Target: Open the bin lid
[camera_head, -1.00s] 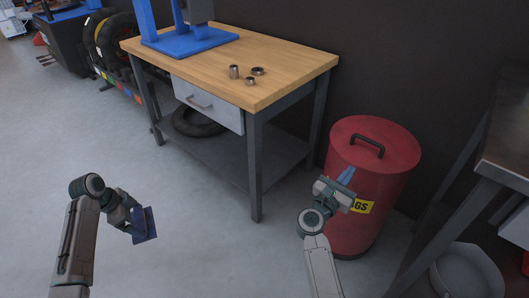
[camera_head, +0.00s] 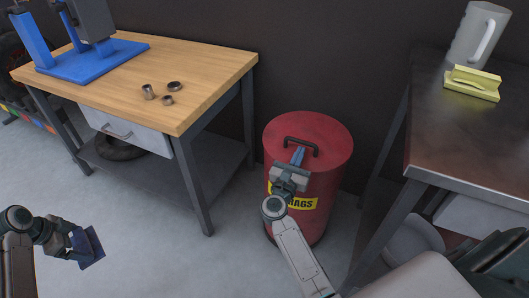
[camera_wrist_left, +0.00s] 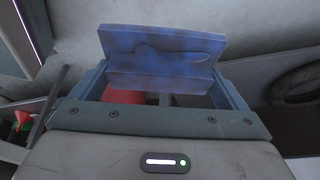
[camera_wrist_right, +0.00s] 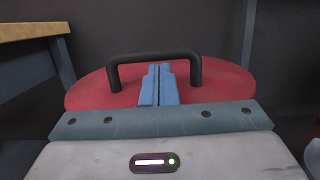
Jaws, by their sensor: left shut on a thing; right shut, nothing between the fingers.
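The red bin (camera_head: 335,170) stands on the floor with its lid (camera_head: 330,133) down, flat on top. A black bar handle (camera_head: 301,141) arches over the lid; it also shows in the right wrist view (camera_wrist_right: 155,56). My right gripper (camera_head: 298,154) is shut and empty over the lid. In the right wrist view its blue fingertips (camera_wrist_right: 158,70) sit between the handle's legs, just below the bar in the picture; I cannot tell whether they touch it. My left gripper (camera_head: 78,244) is shut on a dark blue block (camera_wrist_left: 165,48), held well left of the bin.
A wooden-topped workbench (camera_head: 215,75) with small metal rings and a blue press stands left of the bin. A dark metal table (camera_head: 450,140) with a grey mug (camera_head: 475,38) and yellow block (camera_head: 470,85) is on the right. A grey bucket (camera_head: 410,245) sits below it.

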